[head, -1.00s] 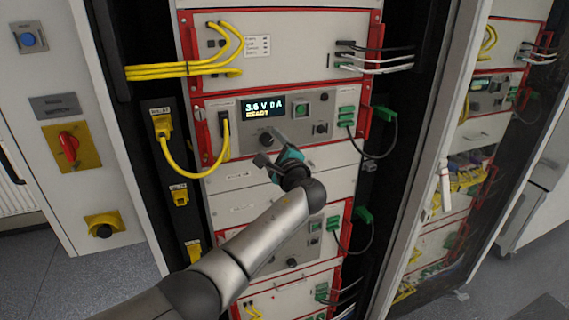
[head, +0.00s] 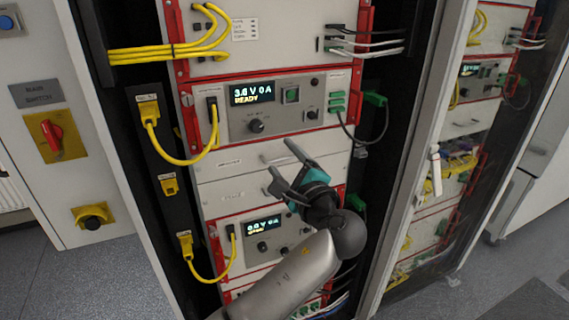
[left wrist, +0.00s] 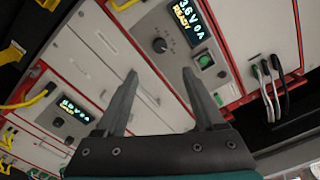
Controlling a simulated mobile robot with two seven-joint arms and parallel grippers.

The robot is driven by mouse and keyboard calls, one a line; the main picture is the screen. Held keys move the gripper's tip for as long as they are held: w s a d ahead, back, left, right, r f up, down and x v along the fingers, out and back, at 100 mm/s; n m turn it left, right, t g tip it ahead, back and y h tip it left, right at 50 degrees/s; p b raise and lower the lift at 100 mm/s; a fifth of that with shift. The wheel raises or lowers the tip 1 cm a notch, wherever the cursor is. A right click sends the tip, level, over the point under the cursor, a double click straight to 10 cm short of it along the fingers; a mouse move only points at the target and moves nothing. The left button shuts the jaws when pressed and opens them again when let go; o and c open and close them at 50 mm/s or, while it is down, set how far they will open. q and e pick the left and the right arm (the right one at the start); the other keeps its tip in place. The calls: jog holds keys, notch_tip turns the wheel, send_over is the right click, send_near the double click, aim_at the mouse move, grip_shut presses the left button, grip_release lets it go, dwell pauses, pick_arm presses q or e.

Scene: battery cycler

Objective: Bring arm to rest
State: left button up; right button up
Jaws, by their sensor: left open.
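My left arm comes in from the bottom of the head view. Its left gripper (head: 281,167) is open and empty, with its two grey fingers apart in front of the blank panels between two cycler units. In the left wrist view the open fingers (left wrist: 162,92) show nothing between them but the panel behind. The upper cycler unit (head: 270,124) has a lit display (head: 252,93) reading about 3.6 V 0 A, READY. A lower unit's display (head: 263,225) is also lit and is partly beside my wrist. My right gripper is not in view.
Yellow cables (head: 185,160) loop out on the rack's left side. Green connectors (head: 375,99) with black cables stick out on the right. A red main switch (head: 52,135) is on the cabinet at left. An open door frame (head: 425,150) stands right of the rack. Grey floor shows below.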

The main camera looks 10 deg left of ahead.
pick_arm(q)
jog(key=shift+s, duration=0.15)
jog(key=s+a+f+g+h+b, duration=0.1)
jog(key=s+f+g+h+b, duration=0.15)
jog(key=f, duration=1.05)
jog(key=s+f+g+h+b, duration=0.1)
jog(key=f+b, duration=0.2)
jog(key=f, duration=1)
jog(key=s+a+f+g+h+b, duration=0.1)
jog(key=s+f+g+h+b, duration=0.1)
jog(key=f, duration=1.2)
jog(key=s+a+f+n+g+h+b, duration=0.1)
jog(key=s+f+n+g+b, duration=0.15)
jog(key=s+f, duration=0.6)
jog(key=s+a+f+n+g+h+b, duration=0.1)
jog(key=s+f+n+g+h+b, duration=0.3)
jog(key=f, duration=0.8)
jog(key=s+a+f+n+b, duration=0.1)
jog(key=s+f+n+b, duration=0.1)
jog(key=s+f, duration=0.4)
jog(key=s+a+f+n+g+b, duration=0.1)
jog(key=s+f, duration=0.6)
jog(key=s, duration=0.9)
jog(key=s+a+f+n+g+b, duration=0.1)
jog(key=s+f+n, duration=0.4)
jog(key=s, duration=0.6)
notch_tip(320, 180, down, 2)
jog(key=shift+a+f+b, duration=0.1)
jog(key=shift+a+b, duration=0.5)
jog(key=shift+b, duration=0.5)
